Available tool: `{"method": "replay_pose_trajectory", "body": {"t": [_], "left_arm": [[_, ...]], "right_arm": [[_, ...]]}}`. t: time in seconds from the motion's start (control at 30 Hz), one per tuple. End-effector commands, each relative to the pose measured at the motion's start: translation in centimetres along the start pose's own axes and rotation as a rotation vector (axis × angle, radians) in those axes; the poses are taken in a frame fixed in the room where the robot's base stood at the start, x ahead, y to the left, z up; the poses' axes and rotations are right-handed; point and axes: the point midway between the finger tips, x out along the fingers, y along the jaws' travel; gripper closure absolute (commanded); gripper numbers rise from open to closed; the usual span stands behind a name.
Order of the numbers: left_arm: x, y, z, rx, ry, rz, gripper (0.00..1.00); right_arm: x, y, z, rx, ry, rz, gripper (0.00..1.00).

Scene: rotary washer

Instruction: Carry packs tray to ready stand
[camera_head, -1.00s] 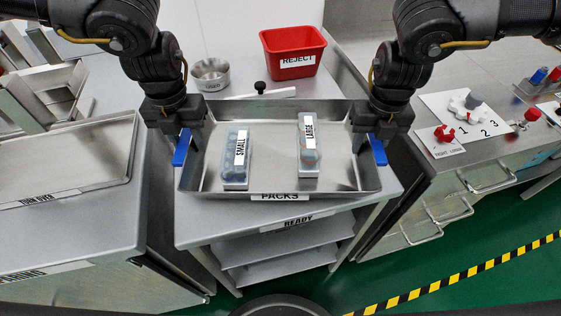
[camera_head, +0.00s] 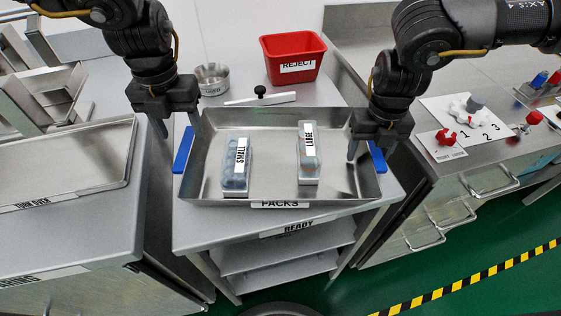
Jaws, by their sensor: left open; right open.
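The packs tray (camera_head: 335,188) is a shallow metal tray with blue side handles. It rests on the ready stand (camera_head: 205,228), a metal stand with lower shelves and a READY label. A pack labelled SMALL (camera_head: 236,180) and a pack labelled LARGE (camera_head: 308,172) stand inside it. My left gripper (camera_head: 180,130) is open, above and beside the left blue handle (camera_head: 183,150), apart from it. My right gripper (camera_head: 364,155) is open near the right blue handle (camera_head: 377,158), over the tray's right side. I cannot tell if it touches the tray.
A red REJECT bin (camera_head: 293,60), a small metal cup (camera_head: 212,80) and a black-knobbed white tool (camera_head: 262,96) lie behind the tray. Counters stand left (camera_head: 60,240) and right (camera_head: 480,150), the right one carrying knobs and a numbered plate.

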Motion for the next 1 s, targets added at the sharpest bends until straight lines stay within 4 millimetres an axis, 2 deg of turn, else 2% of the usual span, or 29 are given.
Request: {"method": "replay_pose_trajectory", "body": {"t": [0.1, 0.3, 0.63, 0.77, 1.0], "left_arm": [[-2.6, 0.0, 0.1, -0.002, -0.003, -0.001, 0.44], [-5.4, 0.0, 0.1, 0.0, -0.001, 0.0, 0.44], [-6.3, 0.0, 0.0, 0.0, 0.002, 0.001, 0.44], [-6.3, 0.0, 0.0, 0.0, 0.002, 0.001, 0.44], [-6.3, 0.0, 0.0, 0.0, 0.002, 0.001, 0.44]], "right_arm": [[0.0, 0.0, 0.0, 0.0, 0.0, 0.0, 0.39], [0.0, 0.0, 0.0, 0.0, 0.0, 0.0, 0.39], [-0.3, 0.0, 0.0, 0.0, -0.001, 0.001, 0.39], [-1.9, 0.0, 0.1, 0.0, -0.004, 0.001, 0.39], [-6.9, 0.0, 0.1, 0.001, -0.004, 0.003, 0.39]]}}
